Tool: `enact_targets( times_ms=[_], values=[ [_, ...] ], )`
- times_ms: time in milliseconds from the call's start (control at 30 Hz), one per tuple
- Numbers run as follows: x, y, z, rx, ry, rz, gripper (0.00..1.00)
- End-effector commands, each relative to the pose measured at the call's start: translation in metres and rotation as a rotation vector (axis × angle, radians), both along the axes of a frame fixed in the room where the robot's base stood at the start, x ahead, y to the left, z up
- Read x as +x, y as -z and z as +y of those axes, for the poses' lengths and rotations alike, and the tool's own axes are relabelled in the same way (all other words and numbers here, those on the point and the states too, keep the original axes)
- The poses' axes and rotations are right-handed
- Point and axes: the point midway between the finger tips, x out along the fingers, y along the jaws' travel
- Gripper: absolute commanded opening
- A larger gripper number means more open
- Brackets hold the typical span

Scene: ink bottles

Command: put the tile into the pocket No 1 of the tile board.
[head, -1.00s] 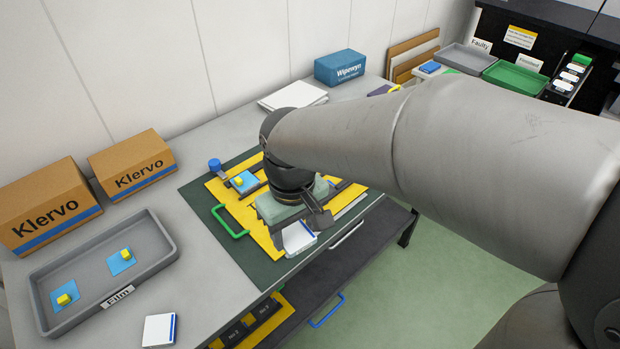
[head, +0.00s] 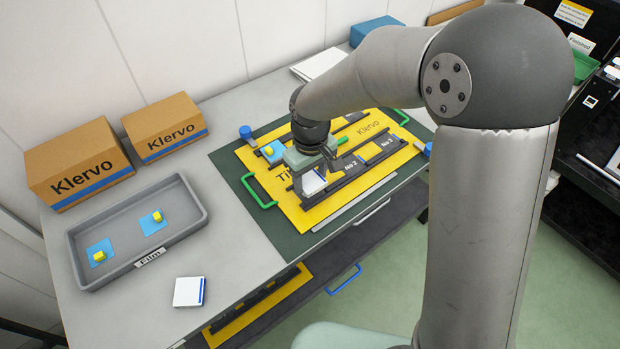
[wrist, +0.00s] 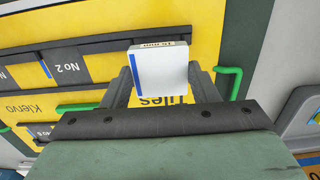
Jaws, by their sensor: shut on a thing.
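My gripper (wrist: 162,88) is shut on a white tile (wrist: 160,72) with a blue stripe along one edge. In the head view the held tile (head: 313,182) is over the near left part of the yellow tile board (head: 315,218). Pocket No 2 (wrist: 68,66) shows just left of the tile in the wrist view. Pocket No 3 (head: 387,142) lies farther right along the same row in the head view. No label for No 1 can be read; that end of the row is behind the tile and gripper. I cannot tell whether the tile touches the board.
A blue film piece with a yellow block (head: 271,151) lies on the board's far left. A green handle (head: 258,190) rises at its left edge. A grey Film tray (head: 183,236), a second white tile (head: 188,292) and Klervo boxes (head: 80,170) are on the bench at left.

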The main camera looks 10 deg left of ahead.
Motion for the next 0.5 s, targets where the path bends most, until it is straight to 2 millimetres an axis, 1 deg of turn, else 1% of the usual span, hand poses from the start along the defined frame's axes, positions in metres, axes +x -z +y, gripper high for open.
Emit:
enact_targets(
  times_ms=[167, 333, 400, 500],
  values=[
    [0.006, 0.011, 0.005, -0.002, -0.002, 0.001, 0.29],
    [0.005, 0.036, 0.004, -0.002, -0.001, 0.003, 0.29],
    [0.006, 0.039, 0.004, 0.0, 0.0, 0.0, 0.29],
    [0.006, 0.038, 0.004, 0.0, 0.0, -0.001, 0.29]
  ],
)
